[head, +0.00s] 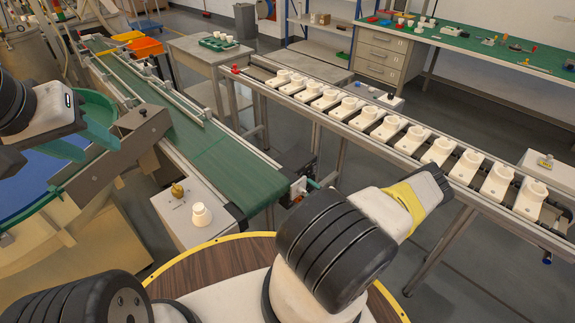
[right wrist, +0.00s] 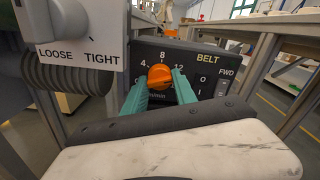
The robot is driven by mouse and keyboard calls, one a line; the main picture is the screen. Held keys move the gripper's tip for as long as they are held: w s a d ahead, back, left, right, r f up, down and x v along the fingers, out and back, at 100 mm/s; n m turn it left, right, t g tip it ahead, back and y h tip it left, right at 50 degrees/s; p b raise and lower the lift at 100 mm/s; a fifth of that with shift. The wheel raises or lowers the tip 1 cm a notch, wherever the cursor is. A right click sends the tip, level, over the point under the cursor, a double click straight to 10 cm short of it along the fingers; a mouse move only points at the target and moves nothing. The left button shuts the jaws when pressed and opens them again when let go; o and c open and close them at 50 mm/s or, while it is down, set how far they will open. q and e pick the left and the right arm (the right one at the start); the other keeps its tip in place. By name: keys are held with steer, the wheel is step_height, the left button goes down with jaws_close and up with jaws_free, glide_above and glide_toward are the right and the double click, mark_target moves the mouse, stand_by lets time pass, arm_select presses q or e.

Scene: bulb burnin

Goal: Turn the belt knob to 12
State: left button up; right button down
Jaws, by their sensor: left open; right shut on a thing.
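The orange belt knob (right wrist: 160,77) sits on a dark control panel (right wrist: 208,77) marked BELT in the right wrist view. The numbers 4, 8 and 12 are printed around it. My right gripper (right wrist: 159,89) has its two teal fingers on either side of the knob and is shut on it. I cannot tell exactly which number the knob points to. My left gripper (head: 97,128) is at the left of the head view, open, over the round feeder's green rim. The right gripper and the belt knob do not show in the head view.
A white box marked LOOSE and TIGHT (right wrist: 85,53) is close at the left of the panel. A green conveyor belt (head: 205,148) runs beside the feeder. A rail table (head: 345,133) holds a row of white sockets.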

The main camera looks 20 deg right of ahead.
steer(key=shift+n, duration=0.8)
steer(key=c, duration=1.3)
jaws_free()
steer(key=v, duration=0.7)
steer(key=shift+s+d, duration=0.2)
steer(key=shift+s, duration=0.2)
